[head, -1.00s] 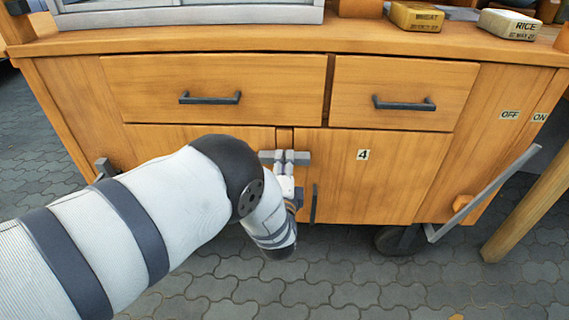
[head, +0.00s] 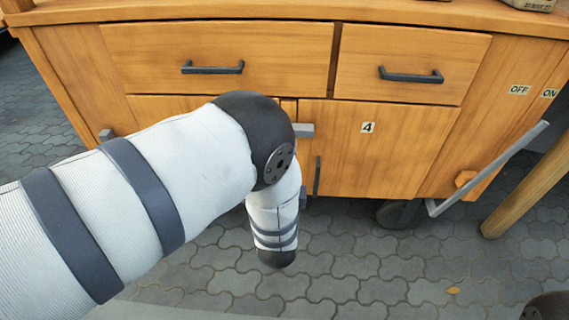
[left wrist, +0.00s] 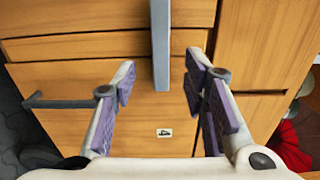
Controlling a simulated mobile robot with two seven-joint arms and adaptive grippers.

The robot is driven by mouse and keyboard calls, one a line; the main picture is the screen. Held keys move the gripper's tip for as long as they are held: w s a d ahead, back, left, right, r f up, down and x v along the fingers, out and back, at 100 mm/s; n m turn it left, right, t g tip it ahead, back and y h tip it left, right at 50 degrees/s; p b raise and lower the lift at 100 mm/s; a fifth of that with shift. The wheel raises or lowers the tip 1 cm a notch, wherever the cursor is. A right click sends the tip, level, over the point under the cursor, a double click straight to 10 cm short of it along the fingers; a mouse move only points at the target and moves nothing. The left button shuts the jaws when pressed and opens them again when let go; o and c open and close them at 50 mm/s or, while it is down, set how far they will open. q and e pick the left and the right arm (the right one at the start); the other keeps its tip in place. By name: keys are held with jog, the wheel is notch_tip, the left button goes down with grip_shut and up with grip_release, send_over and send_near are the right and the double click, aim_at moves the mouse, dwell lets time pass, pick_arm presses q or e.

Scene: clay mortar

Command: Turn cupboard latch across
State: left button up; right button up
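The cupboard latch is a grey bar (head: 304,130) lying level across the seam left of the door (head: 405,150) marked 4. My left arm hides most of it in the head view. In the left wrist view the latch bar (left wrist: 160,45) runs down from the top edge and ends between the fingers. My left gripper (left wrist: 159,64) is open, one finger on each side of the bar, with a visible gap on both sides. Whether it is at the bar's depth I cannot tell. The left gripper is hidden behind my arm in the head view. My right gripper is not in view.
Two drawers with dark handles (head: 212,67) (head: 411,75) sit above the doors. A dark door handle (head: 317,176) is just below the latch; it also shows in the left wrist view (left wrist: 65,103). A grey lever (head: 490,170) is at the right. Paving lies below.

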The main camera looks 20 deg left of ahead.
pick_arm(q)
jog(key=v, duration=0.4)
jog(key=shift+s+d, duration=0.1)
jog(key=shift+s, duration=0.25)
